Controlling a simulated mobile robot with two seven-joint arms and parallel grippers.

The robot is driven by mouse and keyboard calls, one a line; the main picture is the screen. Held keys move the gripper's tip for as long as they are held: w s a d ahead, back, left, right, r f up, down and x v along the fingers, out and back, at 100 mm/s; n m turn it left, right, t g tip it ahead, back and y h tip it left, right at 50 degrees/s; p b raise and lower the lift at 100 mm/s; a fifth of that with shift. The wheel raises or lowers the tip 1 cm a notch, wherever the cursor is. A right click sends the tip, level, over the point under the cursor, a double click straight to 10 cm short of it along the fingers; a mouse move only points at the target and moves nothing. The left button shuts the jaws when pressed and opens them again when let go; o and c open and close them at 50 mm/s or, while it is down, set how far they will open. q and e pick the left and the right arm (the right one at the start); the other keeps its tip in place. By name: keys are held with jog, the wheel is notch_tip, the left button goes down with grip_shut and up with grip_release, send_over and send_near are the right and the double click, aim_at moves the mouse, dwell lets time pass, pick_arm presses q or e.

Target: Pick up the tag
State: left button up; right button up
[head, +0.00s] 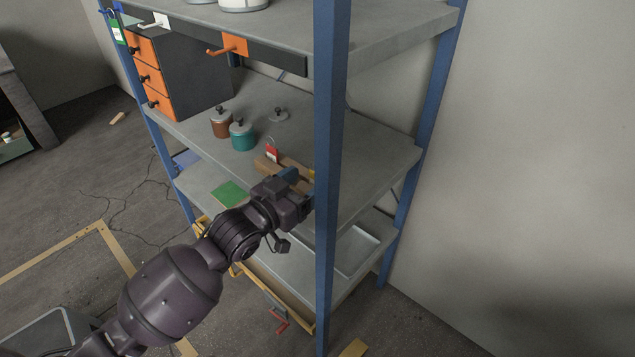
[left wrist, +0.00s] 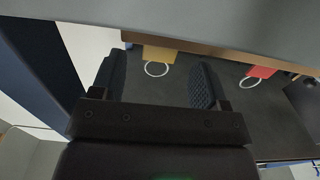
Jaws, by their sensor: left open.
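A red tag (head: 272,154) with a thin ring stands at a wooden holder (head: 263,166) on the middle shelf. The red tag (left wrist: 263,72) and its white ring also show at the right in the left wrist view. A yellow tag (left wrist: 159,54) with a white ring shows there between my fingertips, beyond them. In the head view only a sliver of yellow (head: 311,173) shows beside the blue post. My left gripper (head: 296,182) is open and empty at the front of the holder, partly behind the post. It also shows in the left wrist view (left wrist: 158,78). My right gripper is out of view.
A blue post (head: 331,180) stands close to the right of my left gripper. A teal jar (head: 242,136) and a brown jar (head: 221,124) stand on the middle shelf (head: 190,125), left of the holder. An orange-fronted drawer unit (head: 148,73) is at the back left. An orange hook (head: 235,44) juts from the upper shelf.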

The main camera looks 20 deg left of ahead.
pick_arm(q)
jog(key=shift+x, duration=1.05)
jog(key=shift+s, duration=0.1)
jog(key=c, duration=1)
